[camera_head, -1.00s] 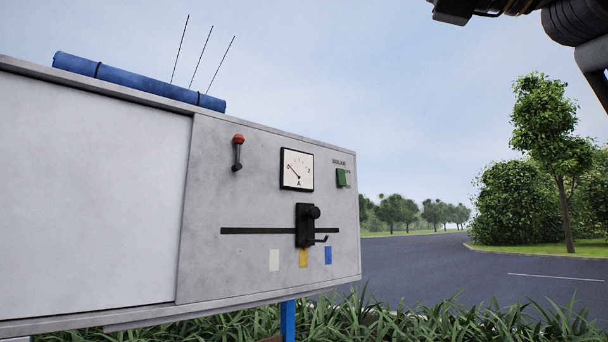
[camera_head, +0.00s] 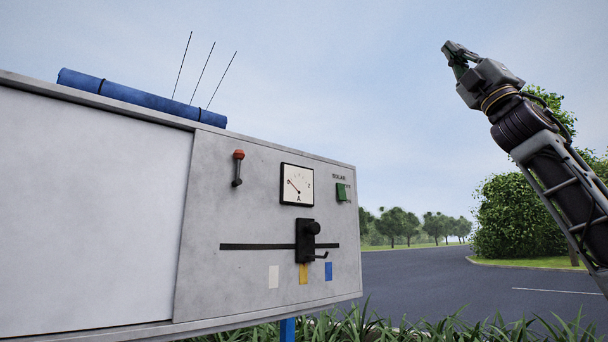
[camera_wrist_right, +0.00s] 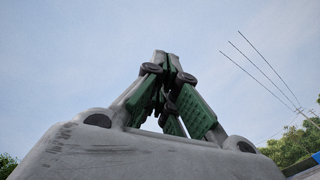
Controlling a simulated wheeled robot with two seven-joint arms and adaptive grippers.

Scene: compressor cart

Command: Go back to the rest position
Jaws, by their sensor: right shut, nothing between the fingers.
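My right gripper (camera_head: 455,52) is raised against the sky at the upper right of the head view, well clear of the cart to its left. In the right wrist view its fingers (camera_wrist_right: 162,58) meet at the tips, with green inner pads and nothing between them. My right arm comes in from the right edge. My left gripper is not in view. The grey compressor cart panel (camera_head: 215,200) fills the left and middle. It carries a red-tipped lever (camera_head: 238,168), a gauge (camera_head: 297,185), a green switch (camera_head: 343,192) and a black slider (camera_head: 306,240) on a dark slot.
A blue roll (camera_head: 140,98) lies on top of the cart, with three thin rods rising behind it. White, yellow and blue marks sit below the slot. A road (camera_head: 420,285), grass and trees lie beyond. The air between arm and cart is free.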

